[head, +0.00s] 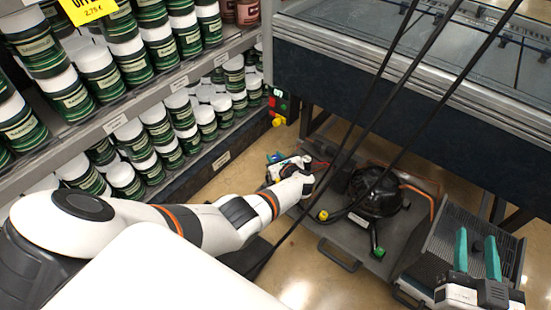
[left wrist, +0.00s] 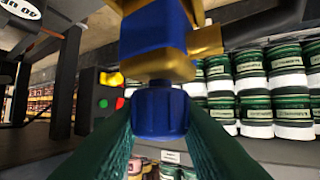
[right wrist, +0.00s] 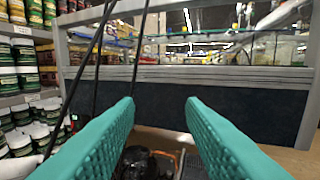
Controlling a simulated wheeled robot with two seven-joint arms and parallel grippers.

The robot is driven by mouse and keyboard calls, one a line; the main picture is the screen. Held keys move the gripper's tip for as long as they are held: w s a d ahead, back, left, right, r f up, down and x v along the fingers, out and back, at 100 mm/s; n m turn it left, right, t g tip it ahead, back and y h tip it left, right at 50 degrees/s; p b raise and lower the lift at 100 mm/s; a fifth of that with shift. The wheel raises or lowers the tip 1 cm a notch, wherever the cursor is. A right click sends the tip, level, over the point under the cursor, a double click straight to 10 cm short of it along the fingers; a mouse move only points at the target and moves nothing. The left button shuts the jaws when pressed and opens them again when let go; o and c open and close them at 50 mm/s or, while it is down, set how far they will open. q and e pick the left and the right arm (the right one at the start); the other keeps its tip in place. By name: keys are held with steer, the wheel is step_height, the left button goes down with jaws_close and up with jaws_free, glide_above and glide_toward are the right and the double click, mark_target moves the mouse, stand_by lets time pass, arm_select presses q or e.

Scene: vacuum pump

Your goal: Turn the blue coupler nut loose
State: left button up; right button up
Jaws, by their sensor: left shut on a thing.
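The blue coupler nut (left wrist: 160,115) fills the middle of the left wrist view, below a blue and brass fitting (left wrist: 155,35). My left gripper (left wrist: 159,128) has its two green fingers on either side of the nut and is shut on it. In the head view my left arm reaches down to a small device with blue and red parts (head: 275,158), and the wrist hides the nut. My right gripper (head: 477,236) is open and empty at the lower right; its spread teal fingers also show in the right wrist view (right wrist: 159,104).
A black pump (head: 376,192) with an orange hose sits on a grey tray (head: 345,245) on the floor. Shelves of green jars (head: 95,70) stand at the left. A freezer cabinet (head: 330,60) stands behind, and dark cables cross the head view.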

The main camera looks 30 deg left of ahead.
arm_select(q)
steer(key=shift+n+g+y+b, duration=0.3)
steer(key=shift+n+g+b, duration=0.2)
steer(key=shift+b, duration=0.05)
arm_select(e)
steer(key=r+t, duration=0.3)
steer(key=r, duration=0.1)
steer(key=shift+s+a+r+y, duration=0.15)
steer(key=shift+a+y, duration=0.1)
steer(key=shift+y, duration=0.15)
stand_by(0.3)
steer(key=shift+s+r+t+y, duration=0.3)
steer(key=shift+r+t, duration=0.1)
steer(key=shift+r, duration=0.1)
stand_by(0.4)
arm_select(q)
steer(key=o, duration=1)
arm_select(e)
steer(key=shift+r, duration=0.1)
arm_select(q)
steer(key=shift+r, duration=0.1)
